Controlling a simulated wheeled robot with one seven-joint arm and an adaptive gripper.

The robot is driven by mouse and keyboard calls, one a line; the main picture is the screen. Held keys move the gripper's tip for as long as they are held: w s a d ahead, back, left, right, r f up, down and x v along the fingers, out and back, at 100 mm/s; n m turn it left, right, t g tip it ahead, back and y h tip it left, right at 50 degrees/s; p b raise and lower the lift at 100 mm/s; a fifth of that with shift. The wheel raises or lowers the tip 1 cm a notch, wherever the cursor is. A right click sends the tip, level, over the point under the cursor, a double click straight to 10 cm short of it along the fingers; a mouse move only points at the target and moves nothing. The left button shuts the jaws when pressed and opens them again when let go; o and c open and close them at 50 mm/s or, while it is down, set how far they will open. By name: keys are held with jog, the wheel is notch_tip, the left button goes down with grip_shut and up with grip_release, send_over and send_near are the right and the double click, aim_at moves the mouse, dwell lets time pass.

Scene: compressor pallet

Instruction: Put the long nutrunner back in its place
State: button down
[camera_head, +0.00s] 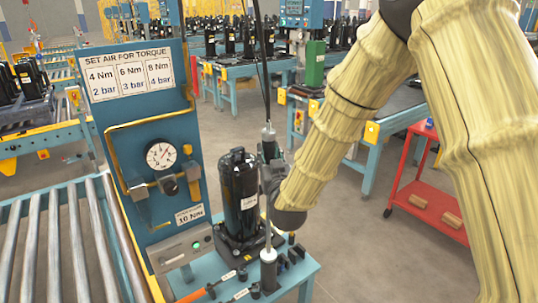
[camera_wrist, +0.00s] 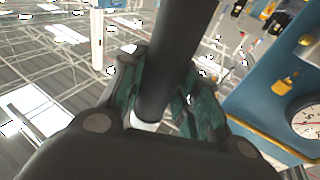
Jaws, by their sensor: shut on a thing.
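In the wrist view, the nutrunner's dark round body (camera_wrist: 166,65) lies between the green pads of my gripper (camera_wrist: 168,100). The shaft's lower end meets a dark cylinder with a light top (camera_head: 268,270) at the small teal table (camera_head: 300,272). I cannot tell whether that cylinder is a holder or part of the tool.
A black compressor (camera_head: 239,195) stands close left of the shaft. A teal panel (camera_head: 150,115) with a gauge (camera_head: 161,154) is farther left. An orange-handled tool (camera_head: 208,289) and several small dark parts lie on the table. A red cart (camera_head: 425,185) stands at right.

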jog(key=shift+f+b, duration=0.5)
jog(key=shift+f, duration=0.05)
dwell(0.5)
jog(key=c, duration=1)
grip_release()
jog(key=shift+o, duration=0.2)
jog(key=shift+f, duration=0.2)
jog(key=v, duration=1.2)
